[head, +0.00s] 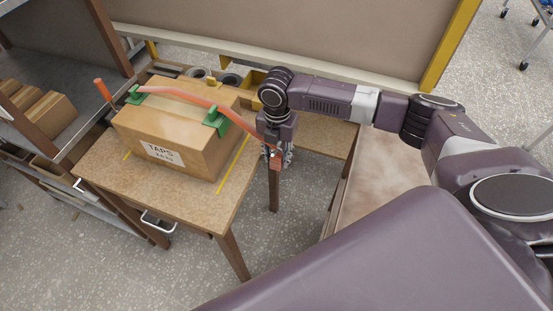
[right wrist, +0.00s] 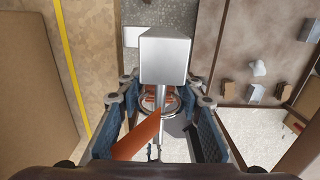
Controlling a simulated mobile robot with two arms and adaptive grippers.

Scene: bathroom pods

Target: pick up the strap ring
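A orange strap (head: 190,100) runs over a cardboard box (head: 175,135) marked TAPS, across two green corner pieces (head: 216,120). Its right end drops beside the table to my right gripper (head: 278,157). In the right wrist view, a silvery strap ring (right wrist: 174,108) lies between the two blue-padded fingers of the right gripper (right wrist: 160,122). The fingers stand apart, with gaps on both sides of the ring. The orange strap also shows there (right wrist: 137,138), slanting up to the ring. In the head view the gripper largely hides the ring. My left gripper is out of view.
The box stands on a wooden table (head: 105,172) with yellow lines. A shelf with small boxes (head: 45,115) is at the left; a panel (head: 330,35) stands behind. Speckled floor is open in front.

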